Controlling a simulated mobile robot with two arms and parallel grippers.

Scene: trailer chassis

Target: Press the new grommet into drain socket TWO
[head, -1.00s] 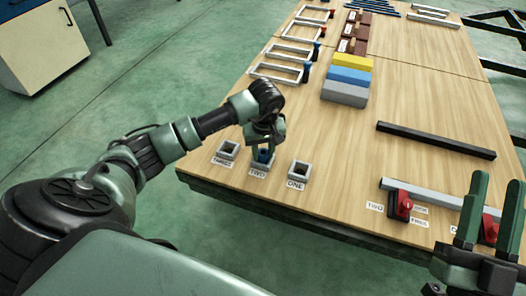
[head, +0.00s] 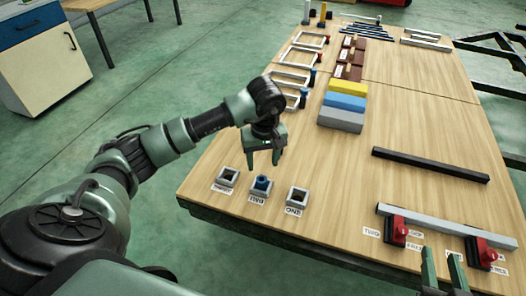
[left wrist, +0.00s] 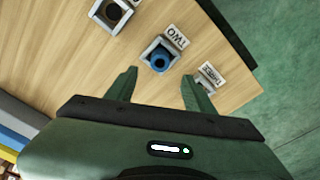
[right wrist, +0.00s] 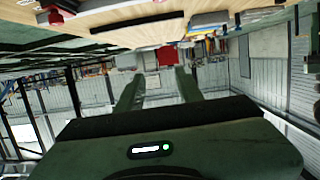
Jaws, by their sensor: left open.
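The blue grommet (head: 262,183) sits upright in drain socket TWO (head: 258,197), the middle of three grey square sockets. Its top shows above the socket rim; I cannot tell how deep it is seated. In the left wrist view the grommet (left wrist: 160,60) shows as a round blue ring inside the socket (left wrist: 146,52), with the TWO label beside it. My left gripper (head: 263,165) is open and empty, above and apart from the grommet. Its spread fingers also show in the left wrist view (left wrist: 159,76). My right gripper (head: 442,256) is open and empty near the table's front right edge.
Socket THREE (head: 227,177) and socket ONE (head: 296,197) stand empty on either side. Yellow, blue and grey blocks (head: 344,102) lie farther back. A black bar (head: 430,165) and red clamps (head: 397,230) are to the right. The middle of the tabletop is clear.

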